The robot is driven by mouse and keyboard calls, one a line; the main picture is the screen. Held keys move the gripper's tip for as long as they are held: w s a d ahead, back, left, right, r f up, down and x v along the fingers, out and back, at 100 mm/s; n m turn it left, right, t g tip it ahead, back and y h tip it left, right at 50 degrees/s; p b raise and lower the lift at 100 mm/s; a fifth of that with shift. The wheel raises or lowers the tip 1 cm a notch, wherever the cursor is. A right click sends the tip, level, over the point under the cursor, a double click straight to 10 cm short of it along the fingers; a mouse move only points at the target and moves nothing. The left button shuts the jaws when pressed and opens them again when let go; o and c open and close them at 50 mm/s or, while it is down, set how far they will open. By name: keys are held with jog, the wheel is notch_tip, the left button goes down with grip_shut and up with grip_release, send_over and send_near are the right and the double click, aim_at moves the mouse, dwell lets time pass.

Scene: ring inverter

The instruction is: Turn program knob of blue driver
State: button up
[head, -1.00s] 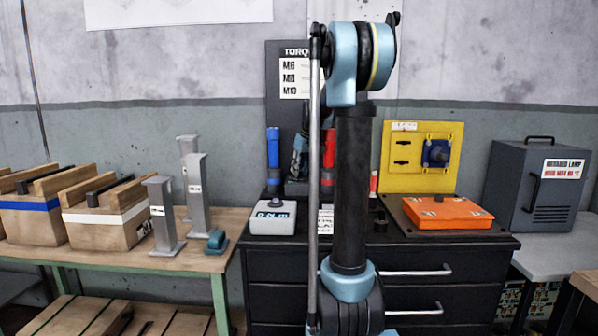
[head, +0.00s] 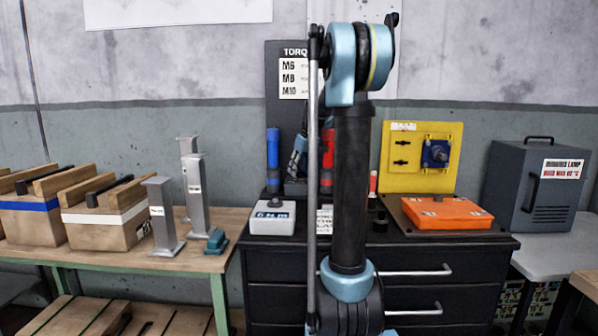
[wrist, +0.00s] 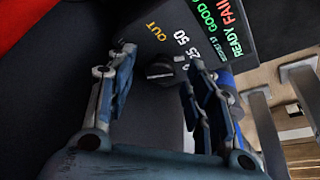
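In the wrist view a dark round knob (wrist: 160,71) sits on a dark panel, beside the labels "OUT", "50" and "25". My gripper (wrist: 161,58) is open, with one finger on either side of the knob. I cannot tell whether a finger touches it. A blue upright driver (head: 273,148) stands at the back of the black cabinet in the head view. My arm hides most of my gripper there; a bluish part of it shows beside the red driver (head: 327,155).
A lit display (wrist: 222,30) reads "READY GOOD FAIL" near the knob. A white box (head: 271,221) and an orange case (head: 446,213) lie on the cabinet (head: 275,262). A yellow panel (head: 400,175) stands behind the case. Grey posts (head: 163,216) stand on the left table.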

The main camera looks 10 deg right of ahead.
jog(key=v, duration=1.2)
jog(key=shift+s+f, duration=0.1)
